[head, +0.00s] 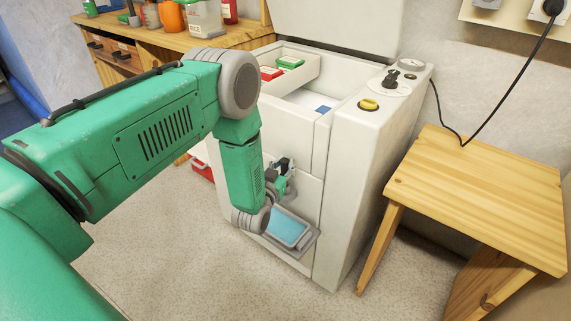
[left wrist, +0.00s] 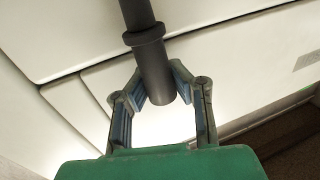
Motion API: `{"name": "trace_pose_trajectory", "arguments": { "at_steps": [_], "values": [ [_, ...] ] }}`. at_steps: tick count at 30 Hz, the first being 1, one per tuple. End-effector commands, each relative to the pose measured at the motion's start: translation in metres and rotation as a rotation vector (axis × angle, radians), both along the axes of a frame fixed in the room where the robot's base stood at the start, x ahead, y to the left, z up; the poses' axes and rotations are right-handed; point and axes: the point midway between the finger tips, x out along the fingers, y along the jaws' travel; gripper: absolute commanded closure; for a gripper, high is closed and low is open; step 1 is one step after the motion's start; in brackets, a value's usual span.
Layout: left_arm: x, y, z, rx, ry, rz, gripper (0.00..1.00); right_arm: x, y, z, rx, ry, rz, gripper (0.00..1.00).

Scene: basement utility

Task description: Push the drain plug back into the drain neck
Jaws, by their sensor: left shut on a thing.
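In the left wrist view, my left gripper (left wrist: 160,88) is shut on the lower end of a dark grey cylinder, which I take to be the drain plug (left wrist: 155,72). A thicker collar (left wrist: 143,37) sits just above it. A dark tube, perhaps the drain neck (left wrist: 137,12), continues in line above the collar. No gap shows there, but how deep any joint is seated cannot be told. In the head view, my left gripper (head: 286,178) is at the white machine's (head: 349,170) front, and my wrist hides part of it. My right gripper is not in view.
A grey tray with blue liquid (head: 287,229) is low at the machine's front, below my gripper. A wooden table (head: 480,190) stands at right. A workbench (head: 180,38) stands behind at left.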

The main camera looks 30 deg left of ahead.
Motion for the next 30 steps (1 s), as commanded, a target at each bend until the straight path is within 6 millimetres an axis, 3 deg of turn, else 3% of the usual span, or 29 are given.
{"name": "trace_pose_trajectory", "arguments": {
  "at_steps": [30],
  "values": [
    [0.000, 0.000, -0.029, 0.000, 0.000, 0.000, 1.00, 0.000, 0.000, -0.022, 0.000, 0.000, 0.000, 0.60]
  ]
}}
